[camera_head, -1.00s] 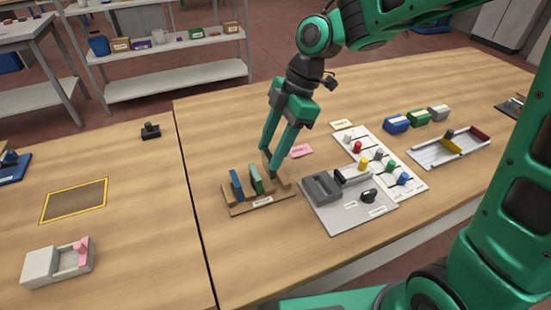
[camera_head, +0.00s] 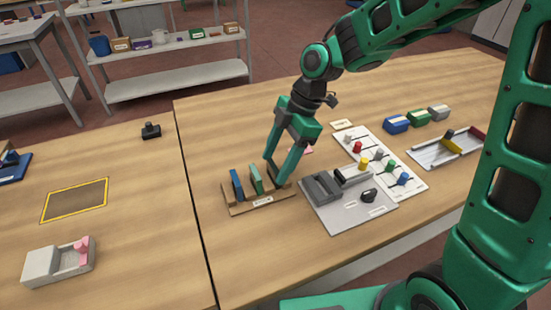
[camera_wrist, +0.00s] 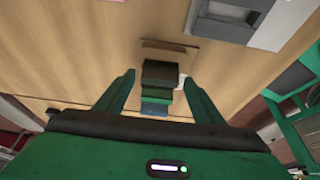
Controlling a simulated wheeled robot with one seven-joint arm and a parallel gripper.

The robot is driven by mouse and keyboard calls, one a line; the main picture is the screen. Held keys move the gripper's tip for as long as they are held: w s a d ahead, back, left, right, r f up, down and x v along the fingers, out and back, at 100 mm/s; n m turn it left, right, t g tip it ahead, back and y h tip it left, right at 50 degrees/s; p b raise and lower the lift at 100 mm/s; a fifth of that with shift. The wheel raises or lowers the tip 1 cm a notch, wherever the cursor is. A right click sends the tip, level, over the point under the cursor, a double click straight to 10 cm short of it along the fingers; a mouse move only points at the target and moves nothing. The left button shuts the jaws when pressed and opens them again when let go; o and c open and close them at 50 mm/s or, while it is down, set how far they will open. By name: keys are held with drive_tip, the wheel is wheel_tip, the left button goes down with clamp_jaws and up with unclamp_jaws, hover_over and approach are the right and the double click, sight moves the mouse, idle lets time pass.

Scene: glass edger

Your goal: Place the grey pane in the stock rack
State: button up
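The stock rack (camera_head: 284,198) is a low wooden rack with a white label, near the front of the right-hand table. A blue pane (camera_head: 237,185) and a green pane (camera_head: 256,180) stand upright in it. My gripper (camera_head: 279,172) is low over the rack's right end. In the wrist view my gripper (camera_wrist: 159,79) has its fingers wide apart, with a dark upright piece (camera_wrist: 162,70) between them; I cannot tell whether this is the grey pane or rack wood. Green and blue edges show beyond it. No pane is clearly grey; a grey block (camera_head: 438,112) lies back right.
A grey machine plate (camera_head: 345,212) stands close right of the rack, with a white board of coloured knobs (camera_head: 383,160) behind it. A metal tray (camera_head: 430,155) is farther right. At left are a yellow-edged mat (camera_head: 75,200) and a grey holder with a pink piece (camera_head: 40,265).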

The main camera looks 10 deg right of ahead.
drive_tip(key=shift+r, duration=0.1)
drive_tip(key=v, duration=1.2)
drive_tip(key=shift+d, duration=0.1)
drive_tip(key=s+d+f+m+t+h, duration=0.1)
drive_tip(key=s+d+m, duration=0.3)
drive_tip(key=d+m, duration=0.5)
drive_tip(key=s+d+f+m+t+h, duration=0.1)
drive_tip(key=s+d+m, duration=0.4)
drive_tip(key=d, duration=0.5)
drive_tip(key=s+d+f+m+g+h, duration=0.1)
drive_tip(key=s+d+f+m, duration=0.3)
drive_tip(key=s+d+m, duration=0.6)
drive_tip(key=s+m+h, duration=0.1)
drive_tip(key=s+m, duration=0.2)
drive_tip(key=shift+s+d+m, duration=0.15)
drive_tip(key=shift+d+m, duration=0.15)
drive_tip(key=shift+d, duration=0.1)
